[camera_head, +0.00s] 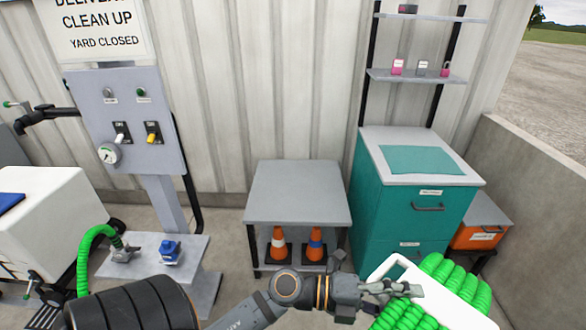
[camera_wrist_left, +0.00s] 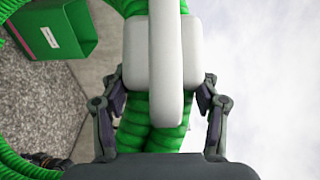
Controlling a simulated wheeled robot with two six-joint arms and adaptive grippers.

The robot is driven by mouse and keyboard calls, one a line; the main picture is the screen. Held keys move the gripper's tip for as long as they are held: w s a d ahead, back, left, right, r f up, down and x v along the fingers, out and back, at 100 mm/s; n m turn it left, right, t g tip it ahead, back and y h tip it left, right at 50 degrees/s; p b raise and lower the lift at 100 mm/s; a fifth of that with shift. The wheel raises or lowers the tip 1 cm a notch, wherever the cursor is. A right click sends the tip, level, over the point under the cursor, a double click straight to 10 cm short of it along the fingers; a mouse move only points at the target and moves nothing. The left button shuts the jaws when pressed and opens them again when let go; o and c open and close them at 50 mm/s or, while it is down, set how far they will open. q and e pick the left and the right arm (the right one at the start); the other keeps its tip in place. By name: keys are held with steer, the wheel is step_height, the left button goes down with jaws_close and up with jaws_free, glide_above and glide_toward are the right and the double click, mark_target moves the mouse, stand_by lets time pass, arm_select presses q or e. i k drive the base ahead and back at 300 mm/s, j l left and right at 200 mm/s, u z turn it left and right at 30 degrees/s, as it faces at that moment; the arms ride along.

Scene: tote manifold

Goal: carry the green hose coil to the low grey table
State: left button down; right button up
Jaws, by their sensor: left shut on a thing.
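The green hose coil (camera_head: 445,280) is at the bottom right of the head view, with a white band and handle (camera_head: 390,268) across it. My left gripper (camera_head: 412,290) is shut on the coil at its white handle. In the left wrist view, the fingers lie either side of the white handle (camera_wrist_left: 165,50), with green hose (camera_wrist_left: 155,135) behind it. The coil is in front of the teal cabinet, right of the low grey table. The low grey table (camera_head: 298,185) stands against the wall with its top empty. My right gripper is not in view.
Two traffic cones (camera_head: 278,243) stand on the table's lower shelf. The teal cabinet (camera_head: 385,200) stands close to the table's right, with an orange box (camera_head: 478,237) beyond. A control panel (camera_head: 125,120) and a green hose (camera_head: 88,255) are at left.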

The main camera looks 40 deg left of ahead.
mark_target(298, 189)
steer(key=i+l+u, duration=0.3)
steer(key=i+u, duration=0.15)
steer(key=i+l+u, duration=0.7)
steer(key=l+u, duration=0.15)
steer(key=l, duration=0.2)
